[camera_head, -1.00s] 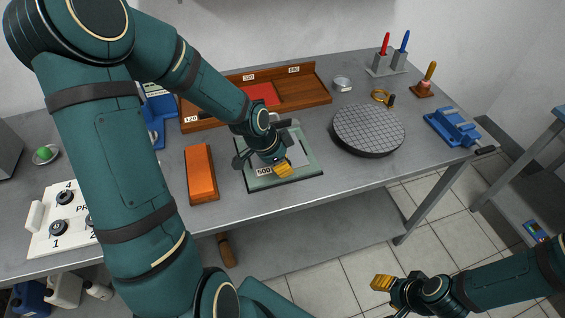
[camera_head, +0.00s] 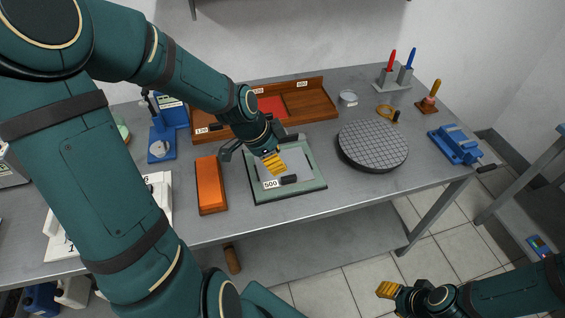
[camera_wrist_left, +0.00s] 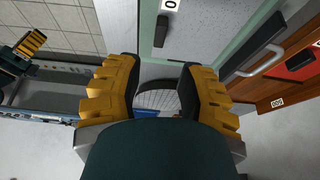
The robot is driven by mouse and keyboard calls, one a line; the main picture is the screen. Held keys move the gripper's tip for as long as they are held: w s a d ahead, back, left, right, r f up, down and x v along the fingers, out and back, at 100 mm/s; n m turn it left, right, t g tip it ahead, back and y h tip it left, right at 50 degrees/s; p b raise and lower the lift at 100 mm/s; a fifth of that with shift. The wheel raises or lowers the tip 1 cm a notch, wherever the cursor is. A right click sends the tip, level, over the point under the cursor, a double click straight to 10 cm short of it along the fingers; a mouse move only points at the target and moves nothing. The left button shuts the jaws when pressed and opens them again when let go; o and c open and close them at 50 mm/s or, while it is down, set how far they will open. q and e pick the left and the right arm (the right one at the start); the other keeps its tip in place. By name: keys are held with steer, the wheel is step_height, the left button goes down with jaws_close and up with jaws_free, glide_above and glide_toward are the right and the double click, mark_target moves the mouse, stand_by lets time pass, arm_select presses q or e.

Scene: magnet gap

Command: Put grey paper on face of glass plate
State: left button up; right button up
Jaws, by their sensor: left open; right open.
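The grey paper (camera_head: 296,160) lies flat on the pale green glass plate (camera_head: 309,184), with a "500" label (camera_head: 271,184) and a small black block (camera_head: 289,179) at its front edge. The paper also shows in the left wrist view (camera_wrist_left: 200,35), with the glass plate's green border (camera_wrist_left: 255,20) beside it. My left gripper (camera_head: 274,164) is open and empty, above the left part of the plate, and hides some of the paper. Its yellow fingers (camera_wrist_left: 160,95) stand apart in the wrist view. My right gripper (camera_head: 386,290) is open, out beyond the table's front edge.
An orange block (camera_head: 210,184) lies left of the plate. A wooden rack (camera_head: 316,104) with a red sheet (camera_head: 271,106) stands behind it. A round gridded disc (camera_head: 372,145) lies to the right. Blue devices stand at the left (camera_head: 162,142) and right (camera_head: 455,143). Table between plate and disc is clear.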

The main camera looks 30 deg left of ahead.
arm_select(q)
steer(key=shift+v, duration=1.05)
steer(key=shift+s, duration=0.1)
